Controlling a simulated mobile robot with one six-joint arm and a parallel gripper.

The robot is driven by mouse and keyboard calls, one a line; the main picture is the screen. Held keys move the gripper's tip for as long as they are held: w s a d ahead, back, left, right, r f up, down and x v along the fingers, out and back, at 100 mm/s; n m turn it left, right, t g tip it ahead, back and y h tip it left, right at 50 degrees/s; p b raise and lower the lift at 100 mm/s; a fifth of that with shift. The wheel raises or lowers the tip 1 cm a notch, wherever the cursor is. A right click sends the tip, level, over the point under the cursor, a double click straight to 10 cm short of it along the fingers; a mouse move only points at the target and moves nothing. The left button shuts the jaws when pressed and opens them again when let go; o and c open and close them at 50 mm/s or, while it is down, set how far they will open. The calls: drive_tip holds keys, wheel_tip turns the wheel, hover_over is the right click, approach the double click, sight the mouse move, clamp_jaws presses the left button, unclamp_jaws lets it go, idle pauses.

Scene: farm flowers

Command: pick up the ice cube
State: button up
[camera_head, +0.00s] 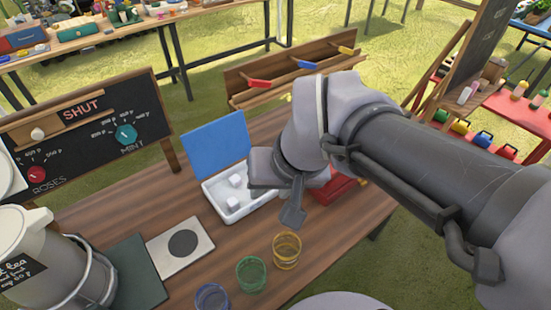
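White ice cubes lie in a white open box (251,207) with a raised blue lid (216,146) on the wooden table. One ice cube (236,181) is near the back of the box and another ice cube (233,203) is nearer the front left. My gripper (272,205) is over the right side of the box, to the right of the cubes. Its two fingers look spread apart, with nothing visible between them. The gripper hides the box's right end, so I cannot tell whether more cubes are there.
Yellow (287,249), green (251,273) and blue (212,298) glasses stand along the front. A white plate with a dark disc (183,243) lies left of them. A white urn (35,255) and chalkboard (90,130) are at left. A red object (340,190) is partly hidden behind my arm.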

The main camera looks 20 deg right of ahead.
drive_tip(key=w+d+f+n+g+h+p, duration=0.1)
drive_tip(key=w+n+g+p, duration=0.15)
drive_tip(key=w+p, duration=0.5)
drive_tip(key=w+d+f+n+g+p, duration=0.1)
drive_tip(key=w+d+n+g+p, duration=0.15)
drive_tip(key=w+p, duration=0.5)
drive_tip(key=shift+n, duration=0.8)
drive_tip(key=w+f+b, duration=0.1)
drive_tip(key=f, duration=0.4)
drive_tip(key=w+f+b, duration=0.1)
drive_tip(key=f+b, duration=0.1)
drive_tip(key=f, duration=0.3)
drive_tip(key=w+f+b, duration=0.1)
drive_tip(key=f+b, duration=0.1)
drive_tip(key=f, duration=0.3)
drive_tip(key=shift+a, duration=0.25)
drive_tip(key=f+b, duration=0.1)
drive_tip(key=f, duration=0.3)
drive_tip(key=f+b, duration=0.1)
drive_tip(key=f, duration=0.1)
drive_tip(key=shift+w+b, duration=0.25)
drive_tip(key=shift+b, duration=0.05)
drive_tip(key=shift+r, duration=0.1)
drive_tip(key=shift+c, duration=0.9)
clamp_jaws()
